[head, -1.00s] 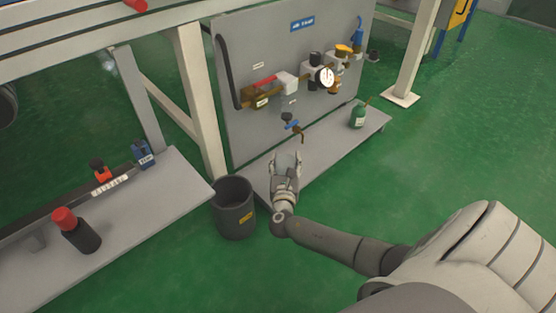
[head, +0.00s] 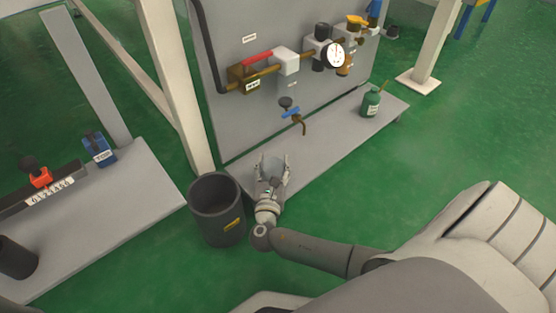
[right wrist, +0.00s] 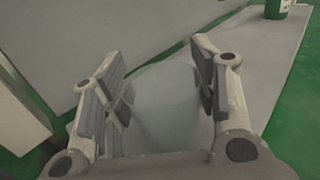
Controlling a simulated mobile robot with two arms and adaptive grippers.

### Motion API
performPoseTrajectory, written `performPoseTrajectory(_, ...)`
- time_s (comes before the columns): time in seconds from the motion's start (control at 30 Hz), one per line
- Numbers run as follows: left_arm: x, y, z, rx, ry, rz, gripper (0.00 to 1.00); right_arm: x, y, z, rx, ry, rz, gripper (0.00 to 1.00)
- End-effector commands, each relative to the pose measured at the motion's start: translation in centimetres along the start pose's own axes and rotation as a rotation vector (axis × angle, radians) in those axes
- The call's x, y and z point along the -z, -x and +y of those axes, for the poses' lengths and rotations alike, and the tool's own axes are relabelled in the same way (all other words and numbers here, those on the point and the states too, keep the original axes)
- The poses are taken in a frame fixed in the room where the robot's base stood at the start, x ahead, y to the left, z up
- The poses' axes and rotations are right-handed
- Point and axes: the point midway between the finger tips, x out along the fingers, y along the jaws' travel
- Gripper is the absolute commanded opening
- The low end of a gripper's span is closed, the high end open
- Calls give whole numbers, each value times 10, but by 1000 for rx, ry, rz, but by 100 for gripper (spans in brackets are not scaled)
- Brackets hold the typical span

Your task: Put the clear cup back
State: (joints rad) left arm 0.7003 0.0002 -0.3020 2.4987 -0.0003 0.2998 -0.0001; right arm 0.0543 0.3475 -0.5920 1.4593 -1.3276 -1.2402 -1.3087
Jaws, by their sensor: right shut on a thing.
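The clear cup (right wrist: 168,98) shows as a pale, see-through shape between the fingers in the right wrist view. My right gripper (head: 272,162) is shut on it, with one finger on each side. In the head view the gripper is above the near part of the grey shelf (head: 335,135) at the foot of the panel, left of and below the small tap (head: 292,113). The cup is hard to make out there. I cannot tell whether it touches the shelf. My left gripper is not in view.
A dark bin (head: 217,222) stands on the floor left of my right gripper. A green bottle (head: 370,102) stands toward the shelf's far end. A grey bench (head: 110,215) with red and blue items is at the left. The shelf between gripper and bottle is clear.

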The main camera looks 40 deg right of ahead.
Motion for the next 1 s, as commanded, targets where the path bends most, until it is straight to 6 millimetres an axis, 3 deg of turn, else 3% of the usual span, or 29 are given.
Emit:
performPoseTrajectory(0.47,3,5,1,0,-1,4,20,7,6,3,1,0,0,27)
performPoseTrajectory(0.5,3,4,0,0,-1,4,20,6,6,3,1,-1,0,59)
performPoseTrajectory(0.63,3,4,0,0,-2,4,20,6,6,2,1,0,0,76)
performPoseTrajectory(1.0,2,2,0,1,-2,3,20,2,6,2,0,-1,-1,76)
